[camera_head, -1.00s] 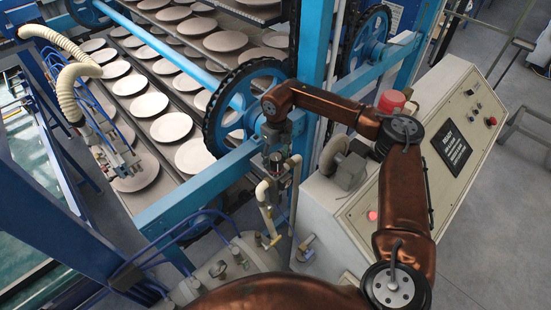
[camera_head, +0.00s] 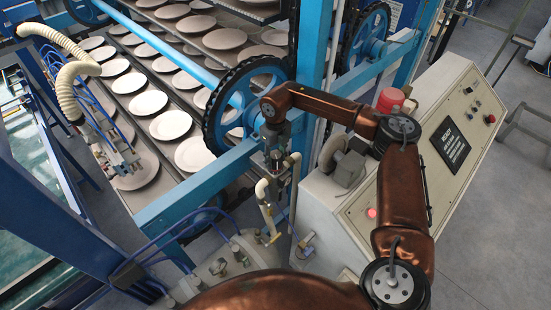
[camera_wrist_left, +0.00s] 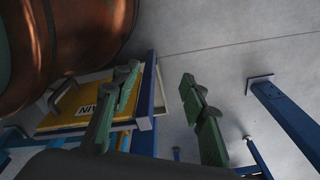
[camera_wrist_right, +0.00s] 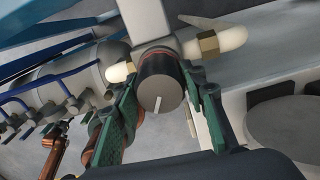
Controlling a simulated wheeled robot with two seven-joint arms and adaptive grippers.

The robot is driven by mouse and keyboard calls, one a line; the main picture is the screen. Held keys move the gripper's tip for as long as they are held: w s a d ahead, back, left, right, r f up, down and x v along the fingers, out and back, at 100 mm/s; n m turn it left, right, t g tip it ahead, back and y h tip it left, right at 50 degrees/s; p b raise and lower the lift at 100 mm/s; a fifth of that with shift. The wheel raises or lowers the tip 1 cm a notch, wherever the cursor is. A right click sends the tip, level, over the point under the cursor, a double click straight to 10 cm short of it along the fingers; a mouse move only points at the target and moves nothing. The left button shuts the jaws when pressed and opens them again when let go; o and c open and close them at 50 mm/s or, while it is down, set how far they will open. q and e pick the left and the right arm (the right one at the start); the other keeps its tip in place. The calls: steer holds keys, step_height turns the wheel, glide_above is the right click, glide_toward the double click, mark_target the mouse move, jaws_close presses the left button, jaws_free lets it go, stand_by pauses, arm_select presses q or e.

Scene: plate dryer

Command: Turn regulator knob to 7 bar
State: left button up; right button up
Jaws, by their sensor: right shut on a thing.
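The regulator knob (camera_wrist_right: 160,85) is a dark, round knob with a white pointer line, below a light grey regulator body with brass and cream fittings. In the right wrist view the pointer runs downward, slightly left; no scale numbers are readable. My right gripper (camera_wrist_right: 164,98) has its green fingers on both sides of the knob, shut on it. In the head view the right gripper (camera_head: 274,152) is at the regulator by the blue frame; the knob is mostly hidden there. My left gripper (camera_wrist_left: 158,100) is open and empty over the floor, outside the head view.
A slanted control console (camera_head: 410,190) stands right of the regulator, close to my right arm. A blue frame beam (camera_head: 200,185) and wheel (camera_head: 245,100) lie beside the gripper, with plate racks behind. Grey tank (camera_head: 235,258) with hoses sits below. A yellow sign (camera_wrist_left: 80,105) is near the left gripper.

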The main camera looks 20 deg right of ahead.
steer(key=shift+c, duration=0.4)
steer(key=shift+m, duration=0.4)
steer(key=m+b, duration=0.1)
steer(key=m, duration=0.1)
steer(key=shift+m, duration=0.4)
arm_select(q)
steer(key=shift+w+f+b, duration=0.2)
steer(key=shift+f+b, duration=0.1)
steer(key=shift+f, duration=0.25)
steer(key=shift+w+f+b, duration=0.2)
steer(key=shift+f+b, duration=0.1)
steer(key=shift+f, duration=0.2)
arm_select(e)
steer(key=shift+m, duration=1.1)
steer(key=o, duration=1.2)
steer(key=shift+c, duration=0.2)
arm_select(q)
steer(key=shift+s, duration=0.15)
